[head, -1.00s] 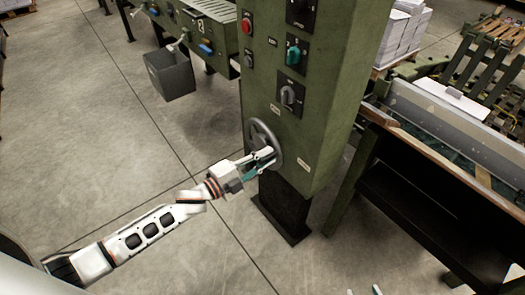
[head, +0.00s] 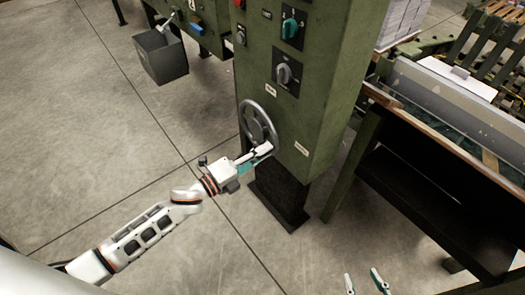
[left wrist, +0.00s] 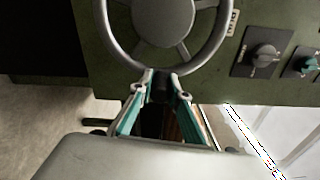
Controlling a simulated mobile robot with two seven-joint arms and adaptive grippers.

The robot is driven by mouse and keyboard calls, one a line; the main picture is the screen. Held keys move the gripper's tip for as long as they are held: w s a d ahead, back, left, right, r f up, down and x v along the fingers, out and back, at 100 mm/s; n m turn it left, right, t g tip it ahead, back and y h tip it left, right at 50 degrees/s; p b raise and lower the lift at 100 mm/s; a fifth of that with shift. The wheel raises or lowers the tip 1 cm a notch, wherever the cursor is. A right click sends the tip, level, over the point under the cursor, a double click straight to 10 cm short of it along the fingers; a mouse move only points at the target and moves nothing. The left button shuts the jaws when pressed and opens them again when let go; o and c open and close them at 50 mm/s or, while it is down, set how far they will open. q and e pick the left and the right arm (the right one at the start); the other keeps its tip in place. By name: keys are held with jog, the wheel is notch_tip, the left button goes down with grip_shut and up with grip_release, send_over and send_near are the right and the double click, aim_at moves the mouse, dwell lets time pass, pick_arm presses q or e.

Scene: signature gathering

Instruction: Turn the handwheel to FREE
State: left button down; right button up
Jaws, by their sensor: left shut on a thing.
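The grey handwheel (head: 246,112) is on the face of a green machine column. In the left wrist view its rim and spokes (left wrist: 221,40) fill the top. My left gripper (head: 268,150) is at the wheel's lower edge. In the left wrist view its fingers (left wrist: 163,78) are shut on a dark handle (left wrist: 163,90) at the rim, largely hidden between them. Small pale labels sit above the wheel (head: 270,90) and to its lower right (head: 301,149); I cannot read which is FREE. My right gripper (head: 366,281) shows only two separated fingertips at the bottom edge.
A grey knob (head: 284,74) and a teal knob (head: 290,28) sit above the wheel. A bin (head: 160,58) stands on the floor at upper left. A dark bench (head: 425,195) is at right.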

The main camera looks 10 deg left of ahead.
pick_arm(q)
jog(key=shift+f, duration=0.2)
jog(key=c, duration=2)
grip_release()
jog(key=shift+o, duration=0.5)
jog(key=shift+r, duration=0.1)
jog(key=v, duration=1.2)
